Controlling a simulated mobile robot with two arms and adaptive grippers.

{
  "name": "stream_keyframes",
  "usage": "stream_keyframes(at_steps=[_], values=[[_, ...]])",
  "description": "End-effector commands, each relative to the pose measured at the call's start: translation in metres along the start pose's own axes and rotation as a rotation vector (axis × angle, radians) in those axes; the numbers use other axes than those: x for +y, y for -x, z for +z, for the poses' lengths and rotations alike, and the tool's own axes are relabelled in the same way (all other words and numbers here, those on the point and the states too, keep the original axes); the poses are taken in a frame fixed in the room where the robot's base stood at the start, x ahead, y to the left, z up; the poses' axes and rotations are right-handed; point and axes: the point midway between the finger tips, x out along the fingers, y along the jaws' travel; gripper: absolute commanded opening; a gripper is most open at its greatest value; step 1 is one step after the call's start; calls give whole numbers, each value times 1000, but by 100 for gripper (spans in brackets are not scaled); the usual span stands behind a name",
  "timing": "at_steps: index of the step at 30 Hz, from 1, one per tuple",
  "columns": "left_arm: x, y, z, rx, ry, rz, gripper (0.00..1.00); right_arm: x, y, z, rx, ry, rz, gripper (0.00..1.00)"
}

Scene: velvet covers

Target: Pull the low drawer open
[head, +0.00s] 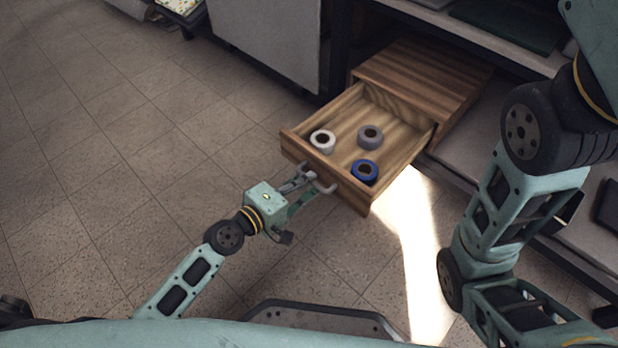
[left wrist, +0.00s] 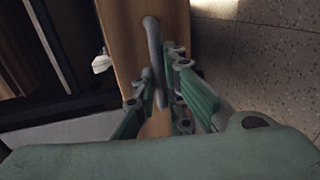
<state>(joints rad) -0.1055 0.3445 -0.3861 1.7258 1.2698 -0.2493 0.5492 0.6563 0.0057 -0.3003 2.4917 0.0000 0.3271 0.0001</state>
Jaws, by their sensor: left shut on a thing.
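The low wooden drawer (head: 402,112) stands pulled out of its wooden cabinet (head: 425,72) in the head view. Its inside shows, with a white tape roll (head: 322,141), a grey tape roll (head: 370,136) and a blue tape roll (head: 365,172) in it. A grey bar handle (head: 327,187) is on the drawer front. My left gripper (head: 308,180) is at the handle and shut on it. In the left wrist view the handle (left wrist: 153,50) runs between the fingers (left wrist: 160,98), against the drawer front (left wrist: 126,40). My right gripper is out of view; only my right arm shows.
The cabinet sits on a low grey shelf (head: 478,172) under an upper shelf. A grey panel (head: 268,38) stands behind left of the drawer. The tiled floor (head: 110,130) left of and before the drawer is clear.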

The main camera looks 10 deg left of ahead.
Motion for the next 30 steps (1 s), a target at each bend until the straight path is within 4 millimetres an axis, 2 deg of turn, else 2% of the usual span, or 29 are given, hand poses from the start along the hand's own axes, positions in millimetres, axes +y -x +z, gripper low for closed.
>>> stream_keyframes(at_steps=[7, 8, 14, 24, 26, 30], values=[[0, 0, 0, 0, -1, -1, 0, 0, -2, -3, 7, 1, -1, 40], [0, 0, 0, 0, -1, -1, 13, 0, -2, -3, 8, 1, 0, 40], [0, 0, 0, 0, 0, 0, 29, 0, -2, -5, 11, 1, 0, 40], [0, 3, 0, 1, -1, -1, 29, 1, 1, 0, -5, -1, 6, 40], [-1, 8, -1, 1, -1, -1, 29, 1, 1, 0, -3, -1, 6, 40], [-2, 33, 0, 0, -3, -5, 29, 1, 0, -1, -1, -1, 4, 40]])
